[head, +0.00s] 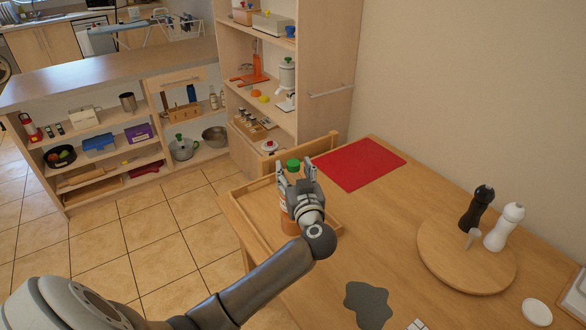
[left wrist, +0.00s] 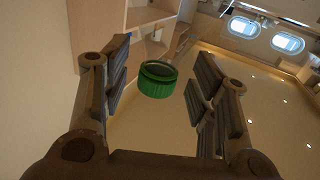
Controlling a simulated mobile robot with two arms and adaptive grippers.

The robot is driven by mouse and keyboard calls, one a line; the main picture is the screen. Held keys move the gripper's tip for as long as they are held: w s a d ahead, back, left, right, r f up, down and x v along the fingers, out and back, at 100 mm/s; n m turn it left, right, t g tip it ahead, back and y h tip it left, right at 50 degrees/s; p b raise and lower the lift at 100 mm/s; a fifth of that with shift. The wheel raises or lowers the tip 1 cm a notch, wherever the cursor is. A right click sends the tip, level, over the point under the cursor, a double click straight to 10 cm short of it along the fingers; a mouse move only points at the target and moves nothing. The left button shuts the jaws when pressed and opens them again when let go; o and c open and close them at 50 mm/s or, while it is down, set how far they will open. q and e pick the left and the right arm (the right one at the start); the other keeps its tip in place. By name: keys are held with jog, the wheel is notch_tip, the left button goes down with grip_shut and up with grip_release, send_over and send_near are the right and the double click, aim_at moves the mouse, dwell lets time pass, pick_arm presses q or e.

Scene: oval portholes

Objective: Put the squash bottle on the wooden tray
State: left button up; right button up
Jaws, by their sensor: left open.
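The squash bottle, with a green cap (head: 293,165) and an orange-brown lower body (head: 290,224), appears upright at the wooden tray (head: 258,222) on the table's left end. My gripper hides much of the bottle and where its base rests. My left gripper (head: 311,174) is open right beside the bottle's upper part. In the left wrist view the green cap (left wrist: 157,79) shows between the two spread fingers, with clear gaps on both sides. My right gripper is not in view.
A red mat (head: 360,164) lies behind on the table (head: 370,240). A round wooden board (head: 450,262) at the right carries a black mill (head: 476,207) and a white mill (head: 504,227). A grey patch (head: 368,305) lies near the front. The table's middle is clear.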

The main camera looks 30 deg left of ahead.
pick_arm(q)
jog(key=v, duration=1)
jog(key=shift+s, duration=0.15)
jog(key=shift+d+r, duration=0.1)
